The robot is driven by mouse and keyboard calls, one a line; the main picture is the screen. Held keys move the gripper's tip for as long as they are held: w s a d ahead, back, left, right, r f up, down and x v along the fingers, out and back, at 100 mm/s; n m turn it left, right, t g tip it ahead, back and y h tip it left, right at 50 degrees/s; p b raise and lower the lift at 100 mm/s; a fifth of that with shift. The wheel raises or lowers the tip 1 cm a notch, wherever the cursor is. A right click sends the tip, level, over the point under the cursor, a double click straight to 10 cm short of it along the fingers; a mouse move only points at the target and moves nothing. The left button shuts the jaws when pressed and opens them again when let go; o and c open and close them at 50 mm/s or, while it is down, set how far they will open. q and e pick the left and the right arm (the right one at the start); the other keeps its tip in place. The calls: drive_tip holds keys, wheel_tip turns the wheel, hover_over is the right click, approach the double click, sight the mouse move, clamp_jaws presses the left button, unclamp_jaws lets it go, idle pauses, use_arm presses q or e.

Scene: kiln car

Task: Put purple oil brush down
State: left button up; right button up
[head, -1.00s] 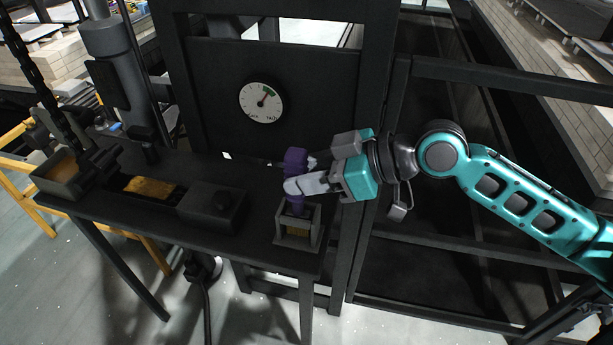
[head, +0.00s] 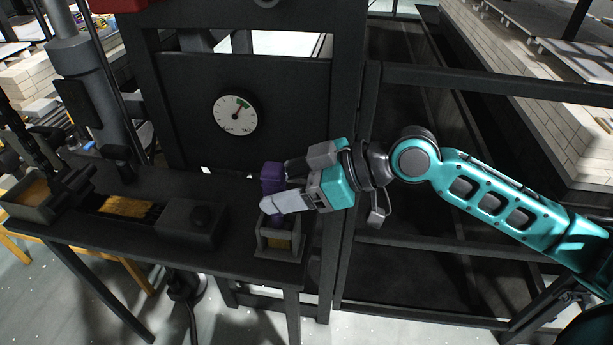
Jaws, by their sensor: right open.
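The purple oil brush (head: 272,176) stands upright in a small grey open holder (head: 279,253) at the right end of the dark bench. Its handle top shows above the holder; its lower part is partly hidden by my right gripper's near finger and the holder's wall. My right gripper (head: 276,187) is open, with its fingers on either side of the brush handle, reaching in from the right. I cannot tell whether a finger still touches the handle. My left gripper is not in view.
A panel with a round gauge (head: 234,116) rises behind. A dark frame stands right of the bench.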

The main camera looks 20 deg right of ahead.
drive_tip(key=shift+v, duration=5.9)
drive_tip(key=w+d+f+m+t+h, duration=0.25)
drive_tip(key=d+f+m, duration=0.2)
drive_tip(key=f, duration=0.55)
drive_tip(key=s+a+f+m+t+h, duration=0.1)
drive_tip(key=s+f+m+h, duration=0.1)
drive_tip(key=f, duration=0.6)
drive_tip(key=s+a+f+m+h, duration=0.1)
drive_tip(key=s+f+m+h, duration=0.15)
drive_tip(key=f, duration=0.45)
drive_tip(key=s+a+f+h, duration=0.1)
drive_tip(key=s+a+f, duration=0.1)
drive_tip(key=a+f, duration=0.3)
drive_tip(key=a, duration=0.3)
drive_tip(key=shift+s, duration=0.35)
